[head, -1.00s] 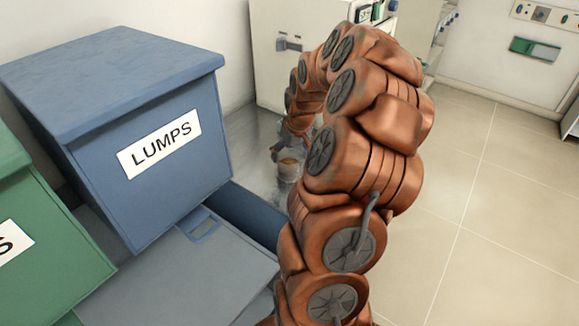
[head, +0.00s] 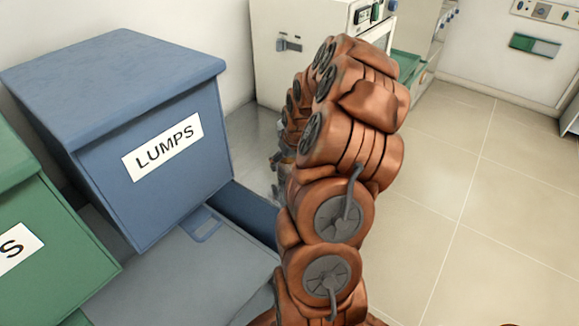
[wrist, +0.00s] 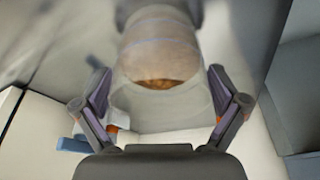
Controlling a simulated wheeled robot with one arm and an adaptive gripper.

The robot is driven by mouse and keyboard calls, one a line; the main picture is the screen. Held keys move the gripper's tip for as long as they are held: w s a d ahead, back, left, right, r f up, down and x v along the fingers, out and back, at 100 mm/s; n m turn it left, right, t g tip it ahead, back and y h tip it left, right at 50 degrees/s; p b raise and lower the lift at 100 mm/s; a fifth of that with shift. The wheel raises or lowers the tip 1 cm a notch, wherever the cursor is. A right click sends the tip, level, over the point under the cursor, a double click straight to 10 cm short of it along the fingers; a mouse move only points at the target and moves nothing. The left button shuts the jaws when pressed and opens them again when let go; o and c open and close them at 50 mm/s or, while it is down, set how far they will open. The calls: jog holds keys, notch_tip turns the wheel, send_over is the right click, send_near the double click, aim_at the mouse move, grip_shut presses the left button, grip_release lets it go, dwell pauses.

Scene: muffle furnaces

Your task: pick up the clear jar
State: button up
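The clear jar (wrist: 160,50), with brownish-orange contents, is in the middle of the wrist view. It lies between and beyond the two fingers of my gripper (wrist: 161,88). The fingers are spread wide, one on each side of the jar and close to its walls; I cannot tell whether they touch it. In the head view my copper-coloured arm hides most of the gripper and jar. Only a small grey and glassy patch shows beside the arm, on the grey metal surface.
A blue bin marked LUMPS (head: 150,165) stands to the left, with a green bin (head: 50,235) nearer. A pale furnace cabinet (head: 290,50) stands behind the arm, with a green item (head: 408,66) beside it. Open tiled floor (head: 450,190) lies to the right.

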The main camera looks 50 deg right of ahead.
jog(key=c, duration=0.9)
jog(key=shift+r, duration=0.15)
jog(key=shift+d+r+b, duration=0.1)
jog(key=shift+r+b, duration=0.8)
jog(key=shift+r, duration=0.7)
jog(key=shift+s+a, duration=0.75)
jog(key=shift+s, duration=0.05)
jog(key=s+a+r+b, duration=0.1)
jog(key=s+a+b, duration=0.3)
jog(key=s+a, duration=0.5)
jog(key=shift+s+r, duration=0.3)
jog(key=shift+s, duration=0.55)
jog(key=o, duration=0.5)
jog(key=shift+c, duration=0.2)
jog(key=c, duration=0.4)
